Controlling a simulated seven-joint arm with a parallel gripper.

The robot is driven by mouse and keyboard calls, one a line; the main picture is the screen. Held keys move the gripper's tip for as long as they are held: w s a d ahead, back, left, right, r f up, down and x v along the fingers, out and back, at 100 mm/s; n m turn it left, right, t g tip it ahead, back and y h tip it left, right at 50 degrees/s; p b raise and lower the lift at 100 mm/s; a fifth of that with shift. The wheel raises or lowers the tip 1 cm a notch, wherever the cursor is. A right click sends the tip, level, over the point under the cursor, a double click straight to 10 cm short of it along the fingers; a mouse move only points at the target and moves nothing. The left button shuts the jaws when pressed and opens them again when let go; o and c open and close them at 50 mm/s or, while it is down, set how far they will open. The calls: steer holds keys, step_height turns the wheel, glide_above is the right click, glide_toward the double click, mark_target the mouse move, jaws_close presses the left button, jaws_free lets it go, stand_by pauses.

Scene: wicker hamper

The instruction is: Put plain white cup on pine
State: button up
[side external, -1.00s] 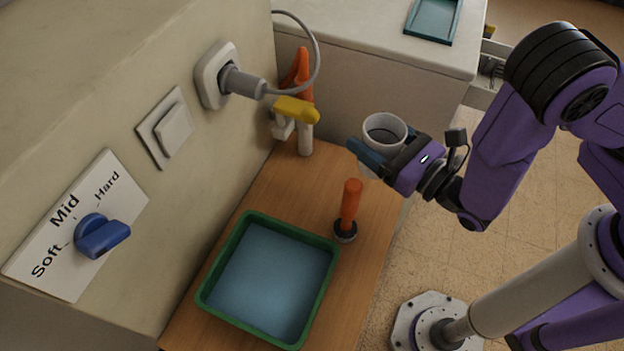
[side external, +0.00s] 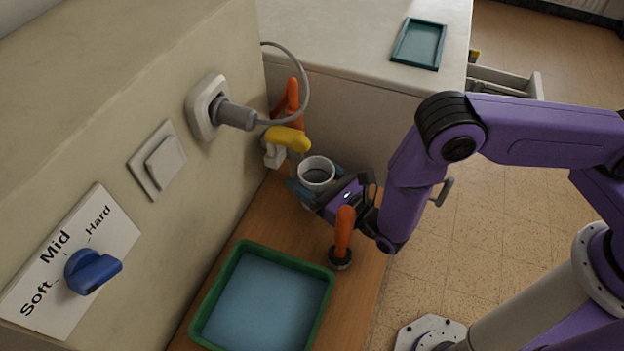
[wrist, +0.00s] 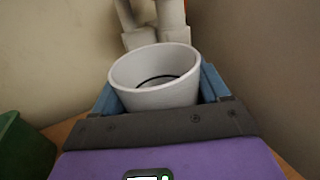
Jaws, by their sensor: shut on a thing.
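The plain white cup (side external: 317,171) is upright between the fingers of my gripper (side external: 316,190), which is shut on it. In the wrist view the cup (wrist: 158,78) fills the space between the two blue fingers, and its open mouth shows a dark ring inside. The pine surface (side external: 365,285) is the wooden top along the wall. The cup is over its far part, near the yellow-handled tap; I cannot tell whether its base touches the wood.
A green-rimmed tray with a blue inside (side external: 328,292) stands on the near part of the wood. An orange-handled tool (side external: 343,235) stands upright between tray and gripper. A yellow and white tap-like fitting (side external: 288,139) is just behind the cup. A teal tray (side external: 441,45) lies on the white counter.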

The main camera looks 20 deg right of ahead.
mark_target(332, 174)
steer(key=shift+f, duration=0.85)
steer(key=shift+f, duration=0.15)
steer(key=o, duration=1.2)
steer(key=shift+r, duration=0.2)
steer(key=v, duration=0.5)
steer(key=shift+s+r, duration=0.1)
steer(key=shift+s, duration=0.1)
steer(key=r, duration=0.5)
steer(key=shift+w, duration=0.2)
steer(key=shift+r, duration=0.85)
